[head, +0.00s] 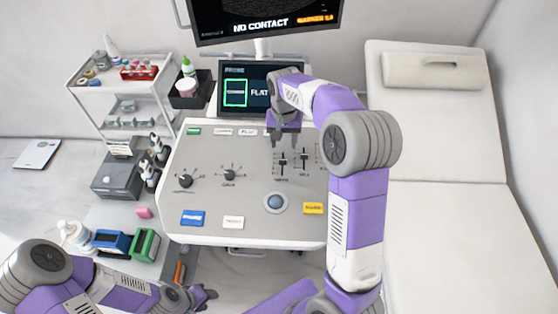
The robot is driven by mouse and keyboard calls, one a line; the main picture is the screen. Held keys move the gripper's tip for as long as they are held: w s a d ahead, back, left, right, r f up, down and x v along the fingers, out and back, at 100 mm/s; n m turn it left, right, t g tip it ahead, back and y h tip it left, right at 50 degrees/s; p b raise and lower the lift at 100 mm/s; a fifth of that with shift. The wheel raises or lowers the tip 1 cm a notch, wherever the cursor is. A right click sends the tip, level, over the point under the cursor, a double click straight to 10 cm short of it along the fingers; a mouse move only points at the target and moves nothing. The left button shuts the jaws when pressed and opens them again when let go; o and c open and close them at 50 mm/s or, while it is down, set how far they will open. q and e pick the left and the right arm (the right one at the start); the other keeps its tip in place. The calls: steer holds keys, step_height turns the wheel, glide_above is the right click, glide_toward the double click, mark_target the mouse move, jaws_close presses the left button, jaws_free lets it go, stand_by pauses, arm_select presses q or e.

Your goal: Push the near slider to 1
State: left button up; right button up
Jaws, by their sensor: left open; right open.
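The grey console (222,205) has a group of vertical sliders on its right half. A left slider (283,160) and a right slider (304,158) show dark knobs; their scale labels are too small to read, and I cannot tell which one is the near slider. My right gripper (284,141) is open, fingers pointing down, just beyond the left slider's knob. It appears apart from the knob, and its arm hides the console's right edge. My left gripper (206,297) is open and empty, low in front of the console, away from the sliders.
Two knobs (185,181), a trackball (275,202) and blue, white and yellow buttons share the panel. A screen (259,91) stands behind it. A trolley (79,80) is at left, an examination bed (435,150) at right. Bottles and boxes stand left of the console.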

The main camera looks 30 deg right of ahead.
mark_target(283, 161)
step_height(283, 161, down, 8)
steer(key=shift+a+r+b, duration=0.15)
steer(key=shift+r+b, duration=0.1)
steer(key=shift+b, duration=0.65)
jaws_close()
